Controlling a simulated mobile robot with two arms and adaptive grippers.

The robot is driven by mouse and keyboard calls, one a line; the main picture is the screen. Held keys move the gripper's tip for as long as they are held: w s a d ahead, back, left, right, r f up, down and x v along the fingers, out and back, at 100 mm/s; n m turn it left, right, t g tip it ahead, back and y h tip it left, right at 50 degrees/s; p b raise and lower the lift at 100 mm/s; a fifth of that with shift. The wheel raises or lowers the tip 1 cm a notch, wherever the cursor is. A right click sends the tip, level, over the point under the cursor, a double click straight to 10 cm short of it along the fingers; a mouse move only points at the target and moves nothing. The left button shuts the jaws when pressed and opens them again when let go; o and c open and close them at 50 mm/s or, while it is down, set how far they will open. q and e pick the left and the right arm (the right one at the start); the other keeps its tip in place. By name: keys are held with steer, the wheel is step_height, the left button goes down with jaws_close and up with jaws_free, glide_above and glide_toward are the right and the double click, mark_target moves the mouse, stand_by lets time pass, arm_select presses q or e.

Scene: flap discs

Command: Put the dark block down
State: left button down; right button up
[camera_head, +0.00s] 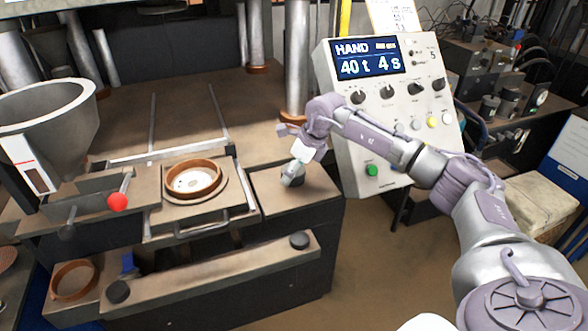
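A small dark grey block (297,180) stands on the brown top of the bench section right of the mould plate. My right arm reaches in from the right, and its gripper (291,177) points down at the block. The fingers overlap the block's near left side in the picture and hide part of it. The fingertips are too small to tell whether they are shut on it or apart. The block looks at or very close to the surface; I cannot tell if it bears on it. My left gripper is not in view.
A brown ring (192,179) sits on the sliding plate to the left. A red-knobbed lever (118,201) and a hopper (45,125) are further left. A control panel (385,115) reading "HAND 40 t 4 s" stands close behind my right arm. A steel column (297,60) rises behind.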

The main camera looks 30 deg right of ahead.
steer(key=shift+w+f, duration=0.1)
steer(key=shift+f, duration=0.35)
steer(key=shift+f, duration=0.1)
steer(key=o, duration=1.4)
